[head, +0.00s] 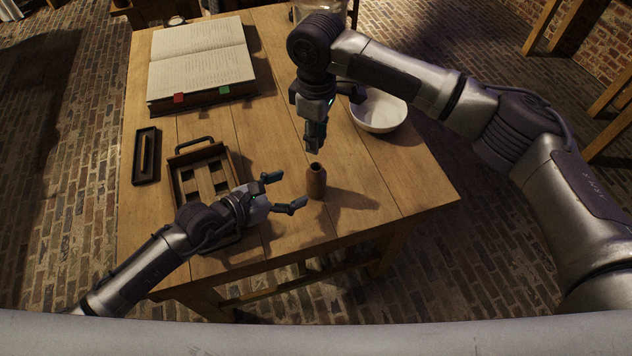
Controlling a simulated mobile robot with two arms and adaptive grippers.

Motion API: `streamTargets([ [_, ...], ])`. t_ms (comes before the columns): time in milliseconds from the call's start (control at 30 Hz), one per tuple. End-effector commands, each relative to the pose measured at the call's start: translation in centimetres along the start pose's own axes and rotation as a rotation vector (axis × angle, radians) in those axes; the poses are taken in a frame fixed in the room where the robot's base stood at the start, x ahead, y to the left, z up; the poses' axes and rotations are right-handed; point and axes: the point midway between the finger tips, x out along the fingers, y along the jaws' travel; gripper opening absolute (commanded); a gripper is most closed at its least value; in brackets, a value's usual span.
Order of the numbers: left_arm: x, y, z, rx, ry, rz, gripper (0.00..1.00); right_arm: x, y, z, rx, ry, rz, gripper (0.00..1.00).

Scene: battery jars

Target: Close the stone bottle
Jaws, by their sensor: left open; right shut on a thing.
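The stone bottle (316,183), small, brown and upright, stands on the wooden table near its front edge. Its dark mouth faces up and looks uncovered. My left gripper (290,191) is open, just left of the bottle, with its fingers pointing towards it and apart from it. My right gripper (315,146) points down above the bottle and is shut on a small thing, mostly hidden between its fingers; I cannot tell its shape. A small pale spot shows between the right fingertips and the bottle mouth.
A dark slatted tray with a handle (182,147) lies left of the bottle, partly behind my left arm. A narrow dark tray (146,156) is further left. An open book (201,60) lies at the back left. A white bowl (379,112) stands behind right. The table right of the bottle is clear.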

Motion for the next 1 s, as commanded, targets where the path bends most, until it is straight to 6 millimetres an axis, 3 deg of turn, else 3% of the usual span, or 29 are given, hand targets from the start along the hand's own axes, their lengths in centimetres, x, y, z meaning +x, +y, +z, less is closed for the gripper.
streamTargets([
  [200,4.5,0.0,0.1,-0.001,-0.001,0.0,0.79,0.0,0.0,0.0,0.0,0.0,0.0,0.2],
  [433,7.7,0.0,0.1,-0.001,-0.001,0.0,0.79,0.0,0.0,0.0,0.0,0.0,0.0,0.2],
  [900,8.8,0.0,0.0,-0.001,0.0,0.0,0.79,0.0,0.0,0.0,0.0,0.0,0.0,0.2],
  [1000,8.8,0.0,0.0,-0.001,-0.001,0.0,0.64,0.0,0.0,0.0,0.0,0.0,0.0,0.2],
])
